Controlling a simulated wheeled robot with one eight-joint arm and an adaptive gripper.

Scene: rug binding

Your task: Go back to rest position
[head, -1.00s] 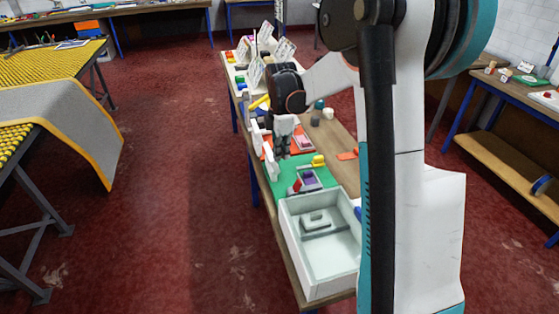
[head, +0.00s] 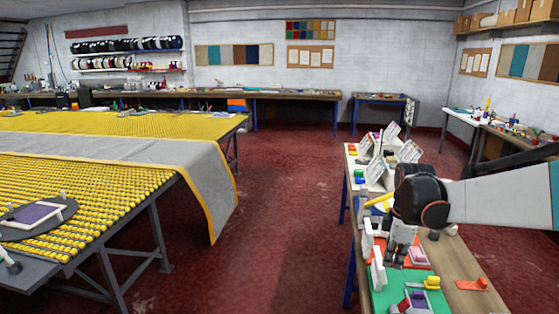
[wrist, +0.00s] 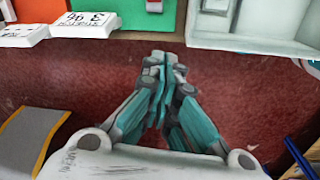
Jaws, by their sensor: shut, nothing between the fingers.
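My gripper (head: 402,255) hangs at the end of my arm over the near part of the narrow wooden workbench at the right of the head view. In the wrist view its teal and grey fingers (wrist: 163,75) are together with nothing between them. Red floor shows below the fingers in that view, with the workbench edge (wrist: 150,36) just beyond them.
The green mat (head: 392,293), white signs (head: 378,272) and an orange piece (head: 472,285) are on the workbench. The wrist view shows a pale tray (wrist: 252,44). A roller table (head: 80,190) with a grey rug (head: 200,165) stands left. Red floor (head: 285,215) between is clear.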

